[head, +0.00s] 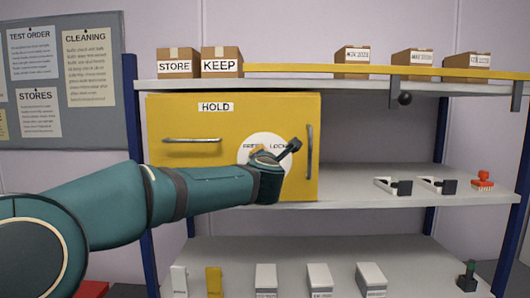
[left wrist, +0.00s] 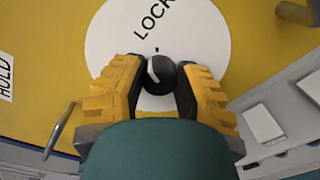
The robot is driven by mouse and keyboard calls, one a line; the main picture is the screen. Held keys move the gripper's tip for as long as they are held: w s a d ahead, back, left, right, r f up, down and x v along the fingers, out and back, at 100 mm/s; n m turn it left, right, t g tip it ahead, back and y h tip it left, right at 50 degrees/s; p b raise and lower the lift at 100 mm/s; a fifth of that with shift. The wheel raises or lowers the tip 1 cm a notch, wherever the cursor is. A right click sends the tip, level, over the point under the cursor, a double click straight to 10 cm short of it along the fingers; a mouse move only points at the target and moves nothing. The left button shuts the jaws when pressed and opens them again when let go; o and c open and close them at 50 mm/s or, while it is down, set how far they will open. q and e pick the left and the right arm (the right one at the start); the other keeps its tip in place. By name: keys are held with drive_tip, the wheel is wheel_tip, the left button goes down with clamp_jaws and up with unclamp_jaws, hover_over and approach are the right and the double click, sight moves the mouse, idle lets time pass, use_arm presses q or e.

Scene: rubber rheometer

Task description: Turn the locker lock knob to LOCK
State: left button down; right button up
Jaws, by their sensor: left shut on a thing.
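The yellow locker (head: 185,122) stands on the middle shelf with a HOLD label and a round white dial plate (head: 251,142). The plate carries the word LOCK and a second word at its left that is partly covered. My left gripper (head: 268,160) is in front of the plate. In the left wrist view my left gripper (left wrist: 160,85) is shut around the black lock knob (left wrist: 160,74), one yellow finger on each side. A white line shows on the knob, and LOCK on the plate (left wrist: 205,40) is just beyond it. My right gripper is not in view.
A vertical handle (head: 309,152) is right of the dial, and a horizontal handle (head: 191,141) is at the left. Small grey-and-black items (head: 393,186) and a red item (head: 483,179) sit on the right of the shelf. Boxes (head: 222,62) line the top shelf.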

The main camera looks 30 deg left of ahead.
use_arm(q)
drive_tip(key=m+p, duration=0.3)
drive_tip(key=m, duration=0.1)
drive_tip(key=shift+r, duration=0.15)
drive_tip(key=shift+m, duration=0.4)
drive_tip(key=c, duration=0.6)
unclamp_jaws()
drive_tip(key=shift+w, duration=0.1)
drive_tip(key=shift+y, duration=0.3)
drive_tip(key=v, duration=1.2)
